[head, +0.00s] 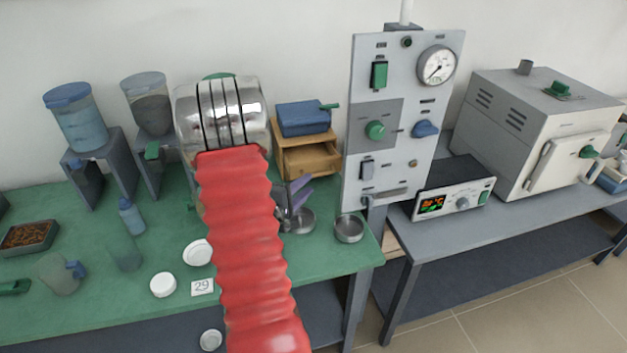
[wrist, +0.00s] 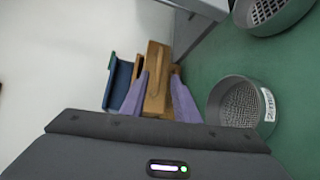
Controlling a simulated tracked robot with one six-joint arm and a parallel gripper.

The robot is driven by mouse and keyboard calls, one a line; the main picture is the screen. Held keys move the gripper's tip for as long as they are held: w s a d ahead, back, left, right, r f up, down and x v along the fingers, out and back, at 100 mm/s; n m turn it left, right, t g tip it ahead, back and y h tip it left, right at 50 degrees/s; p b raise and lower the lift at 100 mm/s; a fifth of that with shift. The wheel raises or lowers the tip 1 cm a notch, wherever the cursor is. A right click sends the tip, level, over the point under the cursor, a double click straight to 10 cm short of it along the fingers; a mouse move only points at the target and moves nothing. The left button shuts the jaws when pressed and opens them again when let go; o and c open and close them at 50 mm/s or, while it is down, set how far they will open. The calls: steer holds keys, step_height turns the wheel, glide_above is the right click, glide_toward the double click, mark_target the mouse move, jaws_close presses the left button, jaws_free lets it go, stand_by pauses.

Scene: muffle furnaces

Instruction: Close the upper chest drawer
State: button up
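The small wooden chest (head: 322,160) stands at the back of the green bench, right of my arm, with a blue box on top. Its upper drawer (head: 300,161) appears pulled out, and a dark gap shows behind its front in the wrist view (wrist: 155,75). My gripper (head: 306,185) is in front of the chest, partly hidden by my red arm sleeve. In the wrist view its two purple fingers (wrist: 160,78) are spread apart, with the wooden drawer front seen beyond and between them. I cannot tell whether they touch it.
The blue box (head: 303,118) rests on the chest. Metal sieve bowls (head: 349,229) stand near the bench's right edge, one close beside my gripper (wrist: 232,103). A grey control panel (head: 390,150) rises right of the chest. White dishes (head: 163,285) lie at the front.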

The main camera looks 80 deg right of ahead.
mark_target(318, 159)
steer(key=x, duration=0.5)
steer(key=shift+d, duration=0.3)
steer(key=shift+f, duration=0.1)
jaws_close()
steer(key=shift+s, duration=0.1)
